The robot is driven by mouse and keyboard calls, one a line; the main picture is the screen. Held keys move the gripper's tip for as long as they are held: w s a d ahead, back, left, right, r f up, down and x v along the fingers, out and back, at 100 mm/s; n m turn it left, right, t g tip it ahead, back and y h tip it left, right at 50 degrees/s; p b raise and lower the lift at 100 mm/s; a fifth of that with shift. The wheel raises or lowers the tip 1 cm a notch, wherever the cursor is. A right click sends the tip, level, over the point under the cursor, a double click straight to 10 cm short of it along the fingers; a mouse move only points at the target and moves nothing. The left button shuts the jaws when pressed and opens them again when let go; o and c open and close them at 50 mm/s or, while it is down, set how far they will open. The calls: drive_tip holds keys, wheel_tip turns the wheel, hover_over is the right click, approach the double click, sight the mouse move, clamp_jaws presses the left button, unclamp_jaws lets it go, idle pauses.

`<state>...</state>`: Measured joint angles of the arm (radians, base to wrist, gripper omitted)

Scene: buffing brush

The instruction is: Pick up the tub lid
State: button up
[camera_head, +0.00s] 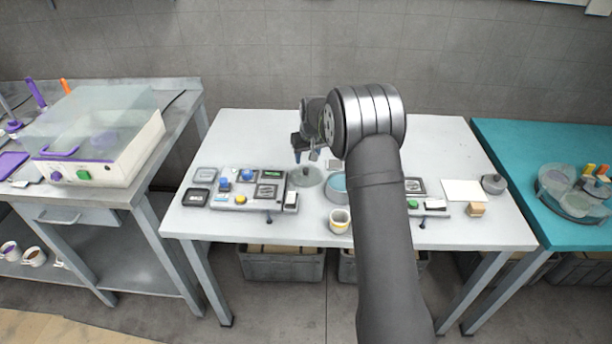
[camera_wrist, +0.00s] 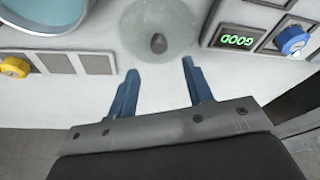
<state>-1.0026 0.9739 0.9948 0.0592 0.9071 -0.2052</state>
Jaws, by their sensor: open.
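The tub lid is a round translucent disc with a dark knob in its middle. It lies flat on the white table in the head view (camera_head: 306,178) and at the top middle of the wrist view (camera_wrist: 140,38). My gripper (camera_wrist: 159,68) is open and empty, its two blue fingers apart with the lid's knob beyond the gap between them. In the head view my gripper (camera_head: 301,150) hangs above the table, just behind the lid. A tub with blue inside (camera_head: 336,184) stands right beside the lid, partly hidden by my arm; it also shows in the wrist view (camera_wrist: 60,8).
A control panel (camera_head: 228,203) with blue and yellow knobs lies left of the lid; its display (camera_wrist: 234,38) reads GOOD. A cup (camera_head: 340,222) stands near the table's front edge. My arm hides part of the right panel (camera_head: 430,208). The table's (camera_head: 250,130) back left is clear.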

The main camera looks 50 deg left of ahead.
sight(306, 169)
drive_tip(key=x, duration=0.5)
drive_tip(key=shift+s+d+f, duration=0.2)
drive_tip(key=shift+d+f, duration=0.15)
drive_tip(key=shift+f, duration=0.05)
clamp_jaws()
